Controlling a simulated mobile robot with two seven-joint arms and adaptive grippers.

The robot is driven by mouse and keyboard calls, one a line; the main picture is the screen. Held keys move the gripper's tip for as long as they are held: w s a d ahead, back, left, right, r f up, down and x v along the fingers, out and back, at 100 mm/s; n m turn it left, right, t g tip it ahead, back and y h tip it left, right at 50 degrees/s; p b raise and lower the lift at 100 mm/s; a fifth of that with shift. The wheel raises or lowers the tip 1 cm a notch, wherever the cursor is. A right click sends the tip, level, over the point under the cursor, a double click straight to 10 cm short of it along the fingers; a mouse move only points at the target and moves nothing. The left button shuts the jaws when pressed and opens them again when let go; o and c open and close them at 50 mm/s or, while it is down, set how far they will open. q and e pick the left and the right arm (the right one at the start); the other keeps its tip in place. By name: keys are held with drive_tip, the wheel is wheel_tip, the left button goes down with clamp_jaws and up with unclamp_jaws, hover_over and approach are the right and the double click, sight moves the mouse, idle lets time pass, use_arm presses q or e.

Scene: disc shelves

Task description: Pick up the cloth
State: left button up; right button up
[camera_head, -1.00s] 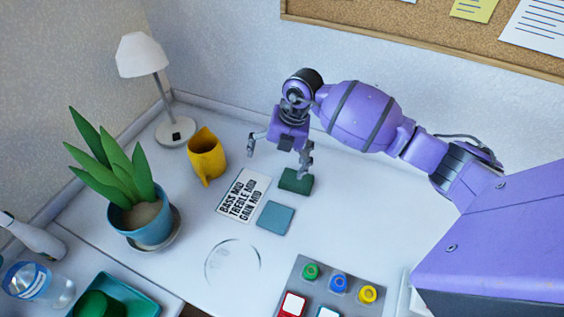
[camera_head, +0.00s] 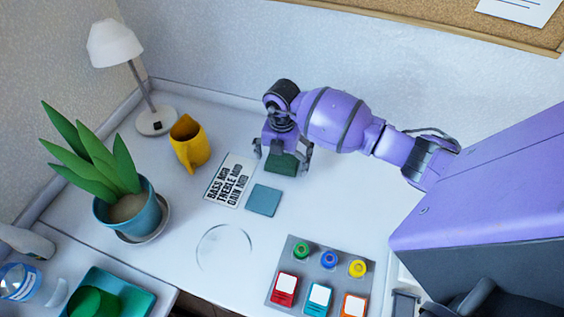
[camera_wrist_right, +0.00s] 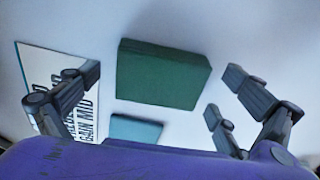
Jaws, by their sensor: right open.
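A thick dark green rectangular pad (camera_head: 283,164) lies on the white desk; it also shows in the right wrist view (camera_wrist_right: 162,74). A thin blue-grey square (camera_head: 263,200) lies flat just in front of it, and in the wrist view (camera_wrist_right: 135,129) it is partly hidden by my wrist. I cannot tell for sure which of the two is the cloth. My right gripper (camera_head: 283,157) is open and empty, pointing down over the green pad, with its fingers on either side of it and apart from it. My left gripper is not in view.
A printed card (camera_head: 229,181) lies left of the blue-grey square. A yellow jug (camera_head: 190,144), a lamp (camera_head: 155,121) and a potted plant (camera_head: 128,208) stand further left. A clear disc (camera_head: 223,247) and a grey tray (camera_head: 325,276) with coloured items lie nearer. The desk right of the pad is clear.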

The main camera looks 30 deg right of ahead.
sight(281, 160)
drive_tip(key=c, duration=1.2)
wheel_tip(281, 160, up, 10)
drive_tip(key=shift+r, duration=0.1)
drive_tip(key=o, duration=0.3)
drive_tip(key=shift+c, duration=1)
drive_tip(key=shift+a, duration=0.1)
